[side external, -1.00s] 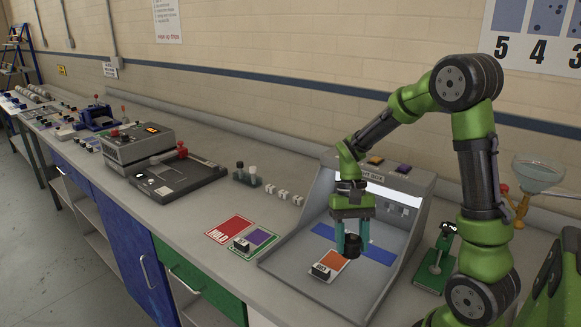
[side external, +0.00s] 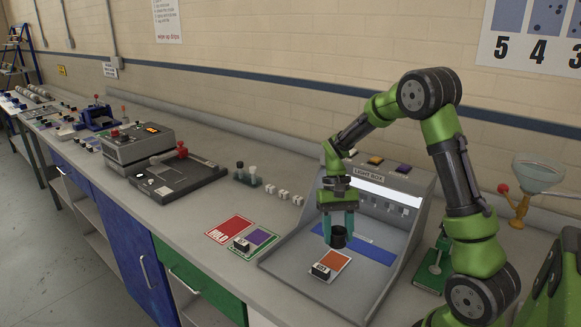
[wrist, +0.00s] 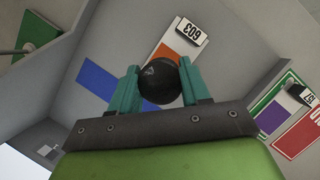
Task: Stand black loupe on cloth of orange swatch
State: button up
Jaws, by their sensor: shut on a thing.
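My gripper (side external: 338,229) is shut on the black loupe (side external: 338,239), a small dark cylinder held upright between the two teal fingers. In the wrist view the loupe (wrist: 159,82) shows as a round black shape between the fingertips. The orange swatch (side external: 337,259) lies on the light box floor, in front of and below the loupe. A white numbered block sits on the near end of its card (side external: 320,271). In the wrist view the orange cloth (wrist: 166,53) is partly hidden behind the loupe. The loupe appears to be above the floor; the exact gap cannot be told.
The light box (side external: 345,288) has side walls and a lit back. A blue strip (side external: 372,251) lies on its floor behind the swatch. Left of the box are a purple swatch (side external: 262,237) and a red card (side external: 229,228). A green stand (side external: 433,271) is at the right.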

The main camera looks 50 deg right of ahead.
jog(key=shift+f, duration=2.6)
jog(key=o, duration=1.1)
